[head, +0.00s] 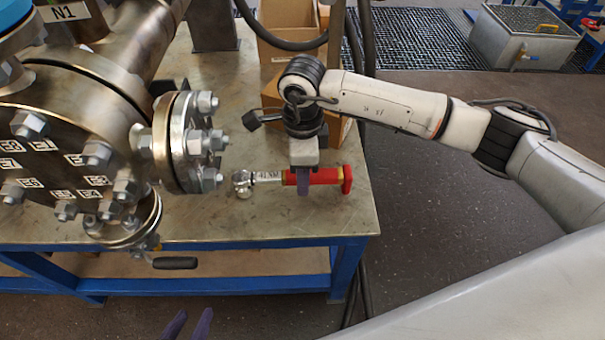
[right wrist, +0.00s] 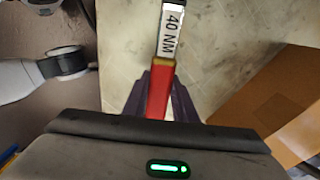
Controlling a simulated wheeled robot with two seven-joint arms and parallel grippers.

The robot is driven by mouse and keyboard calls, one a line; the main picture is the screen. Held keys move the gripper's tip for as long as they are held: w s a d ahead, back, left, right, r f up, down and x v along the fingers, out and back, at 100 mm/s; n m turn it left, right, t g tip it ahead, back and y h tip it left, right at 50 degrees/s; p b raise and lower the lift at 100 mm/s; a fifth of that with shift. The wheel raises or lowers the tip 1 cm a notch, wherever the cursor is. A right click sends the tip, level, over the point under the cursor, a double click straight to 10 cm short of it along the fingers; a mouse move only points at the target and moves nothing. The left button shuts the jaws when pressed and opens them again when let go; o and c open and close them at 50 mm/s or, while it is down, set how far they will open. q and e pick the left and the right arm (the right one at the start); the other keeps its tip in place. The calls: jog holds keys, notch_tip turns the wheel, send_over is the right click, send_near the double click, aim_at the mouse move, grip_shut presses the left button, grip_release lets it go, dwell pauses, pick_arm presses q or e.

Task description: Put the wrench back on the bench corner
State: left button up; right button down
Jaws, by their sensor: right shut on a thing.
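The wrench (head: 327,176) has a red handle, a silver head and a white "40 NM" label. It lies level over the front right corner of the bench (head: 215,229), head to the left; I cannot tell whether it touches the top. My right gripper (head: 303,187) comes down from above and is shut on the red handle. In the right wrist view, the handle (right wrist: 159,86) runs between the purple fingers of the right gripper (right wrist: 160,95). My left gripper (head: 188,324) shows only its two purple fingertips at the bottom edge, apart and empty, in front of the bench.
A flanged vessel (head: 75,125) with large bolts stands on the left of the bench, its side flange (head: 180,142) close to the wrench head. Open cardboard boxes (head: 285,55) stand behind my right gripper. A dark cable hangs at the bench's right side. The bench front is clear.

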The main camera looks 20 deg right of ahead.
jog(key=shift+f, duration=0.2)
jog(key=c, duration=0.9)
grip_release()
jog(key=shift+f, duration=0.1)
jog(key=shift+r+p, duration=2.05)
jog(key=shift+r, duration=1.55)
